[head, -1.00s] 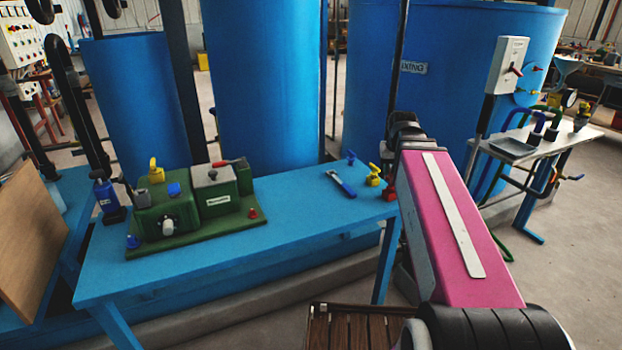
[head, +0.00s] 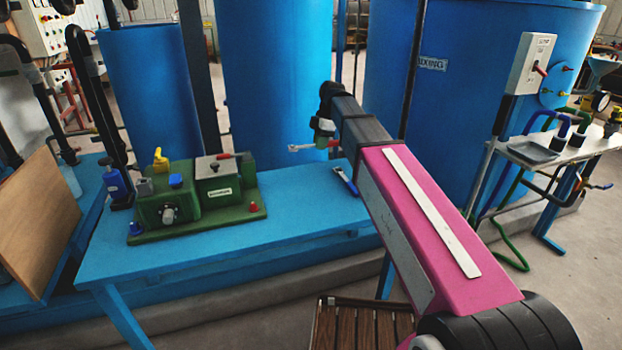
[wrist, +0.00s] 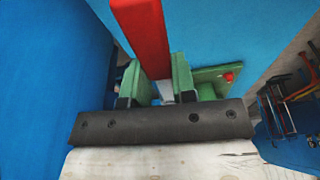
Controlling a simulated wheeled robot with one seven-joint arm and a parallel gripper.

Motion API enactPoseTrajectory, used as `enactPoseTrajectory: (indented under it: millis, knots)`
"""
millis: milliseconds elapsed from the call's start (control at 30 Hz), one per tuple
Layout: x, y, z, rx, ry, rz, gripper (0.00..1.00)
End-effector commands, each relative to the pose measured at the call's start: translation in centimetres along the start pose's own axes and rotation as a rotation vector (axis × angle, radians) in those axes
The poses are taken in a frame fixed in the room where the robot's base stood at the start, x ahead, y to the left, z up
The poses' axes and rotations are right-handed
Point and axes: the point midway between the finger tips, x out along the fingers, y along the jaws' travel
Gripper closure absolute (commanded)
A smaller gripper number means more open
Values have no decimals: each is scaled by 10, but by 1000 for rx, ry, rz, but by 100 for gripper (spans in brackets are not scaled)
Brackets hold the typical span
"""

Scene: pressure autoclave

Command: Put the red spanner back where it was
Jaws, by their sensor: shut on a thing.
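My gripper (head: 325,127) is at the end of the pink arm, above the back right of the blue table. It is shut on the red spanner (head: 333,143), whose silver head (head: 300,148) points left, clear of the tabletop. The fingers hide part of the spanner. A blue spanner (head: 345,181) lies on the table (head: 300,205) below and right of my gripper.
A green machine (head: 165,210) stands on the table's left half, with a small red-handled part (head: 225,156) on top. A blue bottle-like object (head: 114,180) stands left of it. Blue tanks (head: 275,80) rise behind the table. Tabletop between machine and blue spanner is clear.

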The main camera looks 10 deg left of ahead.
Motion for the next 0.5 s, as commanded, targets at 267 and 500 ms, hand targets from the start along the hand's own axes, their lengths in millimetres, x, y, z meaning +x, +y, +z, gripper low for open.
enactPoseTrajectory:
  millis: [267,500]
  knots:
    - [15,4,-10,-91,-1,-23,100]
    - [52,4,0,-89,-2,-21,100]
